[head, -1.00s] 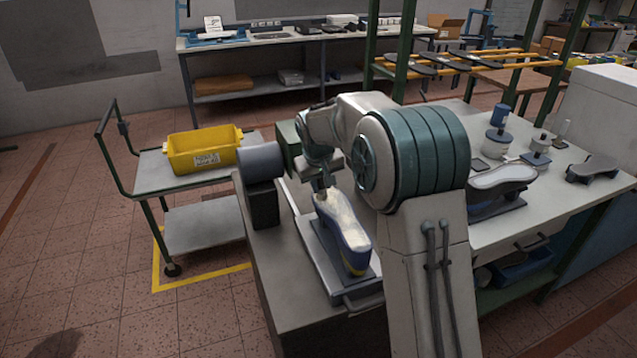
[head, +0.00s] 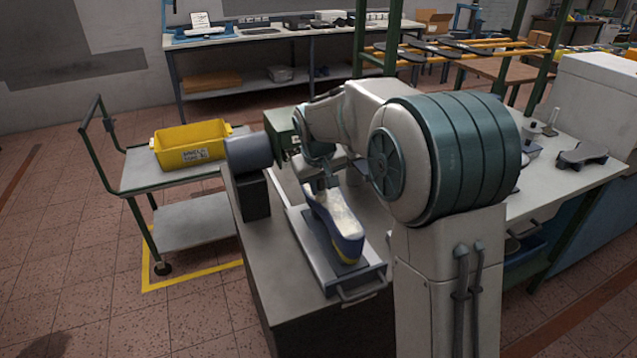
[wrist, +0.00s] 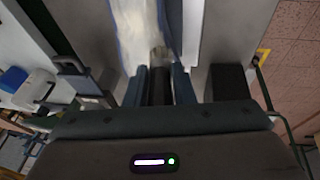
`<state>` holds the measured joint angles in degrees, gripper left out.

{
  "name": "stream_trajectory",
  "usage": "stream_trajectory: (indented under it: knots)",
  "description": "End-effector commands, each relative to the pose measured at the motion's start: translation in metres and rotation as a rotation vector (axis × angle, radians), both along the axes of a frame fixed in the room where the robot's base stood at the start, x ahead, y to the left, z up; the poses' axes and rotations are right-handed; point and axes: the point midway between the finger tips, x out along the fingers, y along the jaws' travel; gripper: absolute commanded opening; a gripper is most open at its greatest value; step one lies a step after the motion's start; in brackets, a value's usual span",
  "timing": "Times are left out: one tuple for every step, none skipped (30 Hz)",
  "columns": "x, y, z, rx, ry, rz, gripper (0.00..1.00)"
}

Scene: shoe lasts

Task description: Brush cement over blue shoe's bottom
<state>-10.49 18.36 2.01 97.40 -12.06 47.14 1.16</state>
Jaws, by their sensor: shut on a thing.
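The blue shoe (head: 346,246) lies bottom up on a grey metal stand (head: 312,262) on the workbench. Its bottom (head: 334,212) is covered with uneven whitish cement along much of its length. My gripper (head: 322,183) is over the far end of the shoe. In the wrist view my gripper (wrist: 160,88) is shut on a dark brush handle (wrist: 160,90). My arm hides part of the bench to the right.
A grey machine (head: 250,165) stands on the bench just left of the shoe. A yellow bin (head: 192,145) sits on a trolley (head: 138,172) further left. A dark shoe-shaped piece (head: 582,154) lies on the bench at right. The near left bench top is clear.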

Motion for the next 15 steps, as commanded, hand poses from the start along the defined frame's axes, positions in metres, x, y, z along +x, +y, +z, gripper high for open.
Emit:
stream_trajectory:
  knots:
    - [-0.003,-0.001,-0.001,0.0,0.001,0.0,0.0]
    - [-0.006,-0.002,-0.002,0.0,0.001,0.0,0.0]
    - [-0.009,-0.003,-0.002,0.0,0.001,-0.001,0.0]
    - [-0.012,-0.004,-0.002,0.0,0.0,-0.001,0.0]
    - [-0.015,-0.005,-0.002,0.0,0.001,-0.001,0.0]
    - [-0.018,-0.006,-0.002,0.0,0.001,-0.001,0.0]
    - [-0.021,-0.007,-0.002,0.0,0.001,-0.001,0.0]
    - [-0.023,-0.007,-0.002,0.0,0.0,-0.001,0.0]
    - [-0.026,-0.008,-0.002,0.0,0.001,-0.001,0.0]
    - [-0.028,-0.009,-0.001,0.0,0.001,-0.001,0.0]
    - [-0.03,-0.009,-0.001,0.0,0.001,-0.001,0.0]
    - [-0.031,-0.01,-0.001,0.0,0.001,-0.001,0.0]
    - [-0.032,-0.01,-0.001,0.0,0.001,0.0,0.0]
    - [-0.033,-0.011,-0.001,0.0,0.001,0.0,0.0]
    - [-0.034,-0.011,-0.001,-0.001,0.002,0.0,0.0]
